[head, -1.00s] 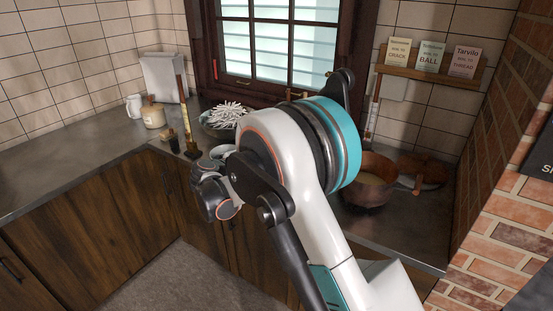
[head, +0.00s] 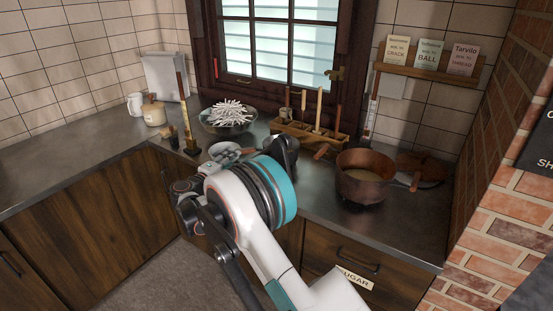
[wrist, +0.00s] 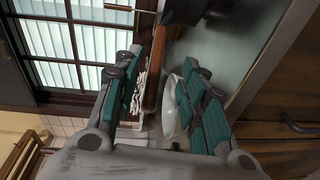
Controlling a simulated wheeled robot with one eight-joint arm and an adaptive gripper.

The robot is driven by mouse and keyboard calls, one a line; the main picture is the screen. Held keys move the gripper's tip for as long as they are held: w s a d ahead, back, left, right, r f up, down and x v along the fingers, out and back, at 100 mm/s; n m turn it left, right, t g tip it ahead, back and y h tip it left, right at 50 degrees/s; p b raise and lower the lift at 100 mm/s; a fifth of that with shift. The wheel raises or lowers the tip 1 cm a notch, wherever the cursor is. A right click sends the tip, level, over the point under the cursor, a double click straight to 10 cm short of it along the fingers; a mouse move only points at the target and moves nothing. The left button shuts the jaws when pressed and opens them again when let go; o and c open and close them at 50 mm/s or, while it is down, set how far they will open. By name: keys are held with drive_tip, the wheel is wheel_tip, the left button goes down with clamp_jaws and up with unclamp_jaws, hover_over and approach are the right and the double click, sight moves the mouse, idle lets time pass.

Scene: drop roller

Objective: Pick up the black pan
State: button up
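The black pan (wrist: 182,12) shows at the top of the wrist view, partly cut off by the frame edge. Its brown wooden handle (wrist: 155,70) runs down from it into the space between my fingers. My gripper (wrist: 162,90) is open, with a finger on each side of the handle and visible room between them. I cannot tell whether the handle is at fingertip depth.
A copper pot (head: 364,185) stands on the right of the counter. A wooden rack of tools (head: 310,135) and a bowl of white sticks (head: 229,118) stand along the window. A pale dish (head: 224,152) is near my arm. The left counter (head: 75,165) has free room.

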drive_tip(key=shift+b+x, duration=1.15)
drive_tip(key=shift+x, duration=1.75)
drive_tip(key=shift+w+a+r, duration=0.1)
drive_tip(key=shift+a+r, duration=0.1)
drive_tip(key=shift+r, duration=0.05)
clamp_jaws()
